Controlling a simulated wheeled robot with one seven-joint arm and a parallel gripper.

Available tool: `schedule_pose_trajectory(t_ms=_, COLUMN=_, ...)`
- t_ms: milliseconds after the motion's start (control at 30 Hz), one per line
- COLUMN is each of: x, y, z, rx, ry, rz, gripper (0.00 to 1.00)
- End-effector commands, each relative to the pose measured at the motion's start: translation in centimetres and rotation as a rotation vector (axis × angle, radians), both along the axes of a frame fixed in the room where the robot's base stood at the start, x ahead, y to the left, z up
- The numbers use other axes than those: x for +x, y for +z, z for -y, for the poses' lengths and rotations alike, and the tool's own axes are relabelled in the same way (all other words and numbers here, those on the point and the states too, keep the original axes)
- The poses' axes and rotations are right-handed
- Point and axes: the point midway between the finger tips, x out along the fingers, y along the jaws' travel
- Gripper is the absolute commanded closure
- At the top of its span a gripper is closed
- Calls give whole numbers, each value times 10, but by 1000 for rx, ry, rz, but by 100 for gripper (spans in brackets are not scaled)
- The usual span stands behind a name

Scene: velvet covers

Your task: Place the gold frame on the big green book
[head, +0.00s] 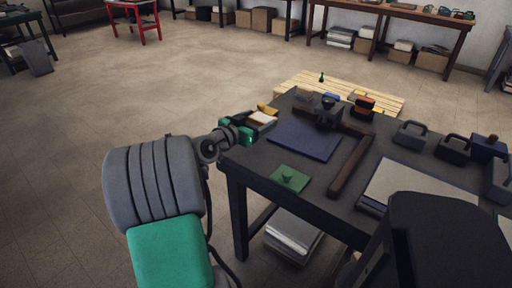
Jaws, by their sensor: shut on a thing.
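My gripper (262,118) is at the left edge of the dark table, its fingers small and partly hidden by the wrist. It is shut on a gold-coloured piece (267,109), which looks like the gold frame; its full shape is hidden. A pale piece shows right beside it, and I cannot tell whether it is separate. A flat green thing (288,180) with a small green knob lies near the table's front left edge, apart from my gripper. It is the only flat green thing I make out on the table, and it may be the green book.
A flat blue panel (304,139) lies between, with a brown L-shaped bar (349,165) beside it. Dark handled blocks (410,136) stand at the right, a red-topped block (364,106) at the back. A pale sheet (412,187) lies in front right. A wooden pallet (385,99) stands behind.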

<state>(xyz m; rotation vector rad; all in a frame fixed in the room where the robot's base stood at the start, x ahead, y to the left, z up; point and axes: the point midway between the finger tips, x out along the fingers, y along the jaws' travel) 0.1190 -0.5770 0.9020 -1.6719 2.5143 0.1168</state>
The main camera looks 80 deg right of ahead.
Motion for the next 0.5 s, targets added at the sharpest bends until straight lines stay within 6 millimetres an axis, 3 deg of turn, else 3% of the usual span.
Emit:
schedule_pose_trajectory(t_ms=33, x=4, y=-16, z=-9, rx=7, ry=3, rz=-6, gripper=62)
schedule_pose_trajectory(t_ms=100, x=9, y=-29, z=-19, rx=6, ry=3, rz=-4, gripper=62)
schedule_pose_trajectory(t_ms=333, x=17, y=-55, z=-38, rx=5, ry=3, rz=-4, gripper=62)
schedule_pose_trajectory(t_ms=500, x=15, y=-80, z=-36, rx=2, ry=-1, rz=-2, gripper=62)
